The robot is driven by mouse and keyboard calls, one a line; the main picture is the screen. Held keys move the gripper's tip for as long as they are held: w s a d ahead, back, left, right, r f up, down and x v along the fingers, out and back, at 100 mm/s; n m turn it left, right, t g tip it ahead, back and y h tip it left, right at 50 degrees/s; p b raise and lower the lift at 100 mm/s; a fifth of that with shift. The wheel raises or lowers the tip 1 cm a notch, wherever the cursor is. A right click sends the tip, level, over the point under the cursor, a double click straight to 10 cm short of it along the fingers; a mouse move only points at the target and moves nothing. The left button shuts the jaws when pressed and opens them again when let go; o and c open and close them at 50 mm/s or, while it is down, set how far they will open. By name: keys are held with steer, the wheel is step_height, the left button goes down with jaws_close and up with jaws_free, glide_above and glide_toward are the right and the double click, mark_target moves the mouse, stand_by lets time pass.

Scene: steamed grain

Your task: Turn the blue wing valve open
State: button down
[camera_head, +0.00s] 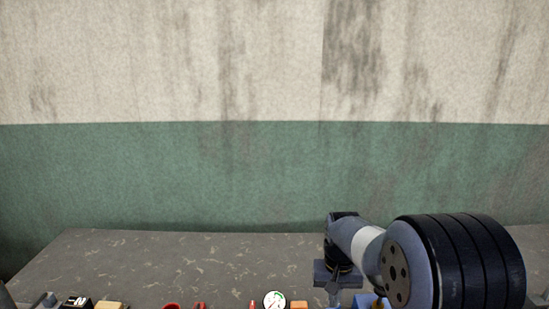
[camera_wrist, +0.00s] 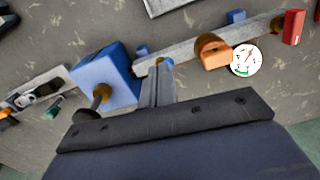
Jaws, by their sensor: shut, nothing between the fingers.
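In the wrist view, a blue block-shaped body (camera_wrist: 103,72) with a brass collar and dark stem sits left of my gripper (camera_wrist: 160,66). In the head view, my gripper (camera_head: 334,291) is low beside a blue part (camera_head: 364,301), cut off by the bottom edge.
Along the bar stand an orange block with a brass ring (camera_wrist: 212,55), a white dial gauge (camera_wrist: 246,60) and a red block (camera_wrist: 293,27). A metal fitting (camera_wrist: 40,92) lies far left. The grey bench (camera_head: 190,255) is clear toward the wall (camera_head: 180,170).

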step_height(320, 180, down, 6)
steer(key=a+m+b, duration=0.1)
steer(key=m+b, duration=0.7)
steer(key=m, duration=0.3)
steer(key=shift+w+a+b, duration=0.25)
steer(key=shift+a+b, duration=0.1)
steer(key=shift+a, duration=0.05)
steer(key=shift+w+d+r+p, duration=0.1)
steer(key=shift+w+d+p, duration=0.25)
steer(key=shift+w+p, duration=0.1)
stand_by(1.2)
steer(key=shift+w+a+r+p, duration=0.1)
steer(key=shift+w+a+p, duration=0.15)
steer(key=shift+p, duration=0.25)
steer(key=shift+w, duration=0.15)
steer(key=shift+a, duration=0.2)
